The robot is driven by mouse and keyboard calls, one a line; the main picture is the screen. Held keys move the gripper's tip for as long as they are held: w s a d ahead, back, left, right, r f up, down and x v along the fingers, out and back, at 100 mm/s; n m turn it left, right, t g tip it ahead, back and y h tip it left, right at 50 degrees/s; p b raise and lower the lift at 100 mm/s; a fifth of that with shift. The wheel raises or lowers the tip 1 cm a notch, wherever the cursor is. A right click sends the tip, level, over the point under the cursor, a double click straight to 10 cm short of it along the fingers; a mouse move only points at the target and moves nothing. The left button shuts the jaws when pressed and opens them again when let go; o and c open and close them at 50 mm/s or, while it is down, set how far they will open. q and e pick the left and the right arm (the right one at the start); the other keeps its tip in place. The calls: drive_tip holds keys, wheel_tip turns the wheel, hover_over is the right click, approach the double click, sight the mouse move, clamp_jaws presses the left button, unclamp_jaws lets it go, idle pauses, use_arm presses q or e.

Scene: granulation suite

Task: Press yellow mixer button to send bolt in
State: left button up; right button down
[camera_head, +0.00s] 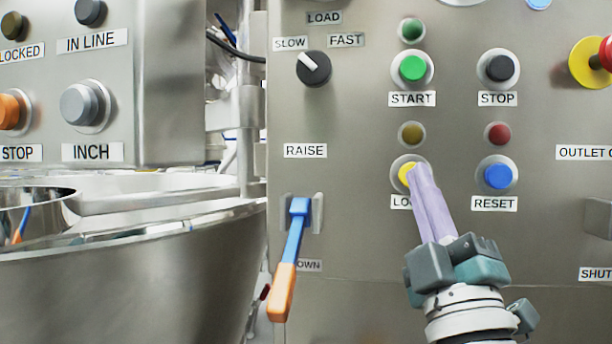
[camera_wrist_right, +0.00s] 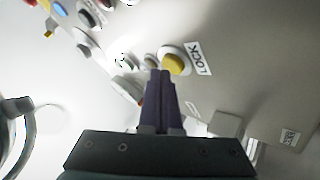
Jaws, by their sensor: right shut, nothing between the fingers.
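The yellow button (camera_head: 406,173) sits on the steel control panel above a label partly hidden by my gripper. In the right wrist view the yellow button (camera_wrist_right: 174,64) has a white collar and the label LOCK (camera_wrist_right: 197,58) beside it. My right gripper (camera_head: 417,170) is shut and empty, its purple fingers pointing at the button and covering its right part in the head view. In the right wrist view the fingertips (camera_wrist_right: 160,74) appear just beside the button; I cannot tell whether they touch it. My left gripper is not in view. No bolt can be made out.
A blue RESET button (camera_head: 497,176) is right of the yellow one. Green START (camera_head: 412,68) and black STOP (camera_head: 498,68) buttons are above. A blue and orange lever (camera_head: 291,257) stands left of my gripper. A steel bowl (camera_head: 130,275) fills the lower left.

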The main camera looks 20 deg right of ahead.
drive_tip(key=shift+w+d, duration=0.25)
drive_tip(key=shift+w, duration=0.1)
idle(0.7)
drive_tip(key=shift+s+a, duration=0.1)
idle(0.4)
drive_tip(key=shift+s+a+p, duration=0.35)
drive_tip(key=shift+s+a, duration=0.05)
drive_tip(key=shift+s, duration=0.25)
drive_tip(key=shift+s+a+p, duration=0.4)
drive_tip(key=shift+s+a, duration=0.05)
drive_tip(key=shift+s, duration=0.25)
drive_tip(key=shift+s+a+p, duration=0.4)
drive_tip(key=shift+s+p, duration=0.05)
drive_tip(key=shift+s, duration=0.25)
drive_tip(key=shift+s+a+p, duration=0.4)
drive_tip(key=shift+s+a, duration=0.05)
drive_tip(key=shift+s, duration=0.25)
idle(1.0)
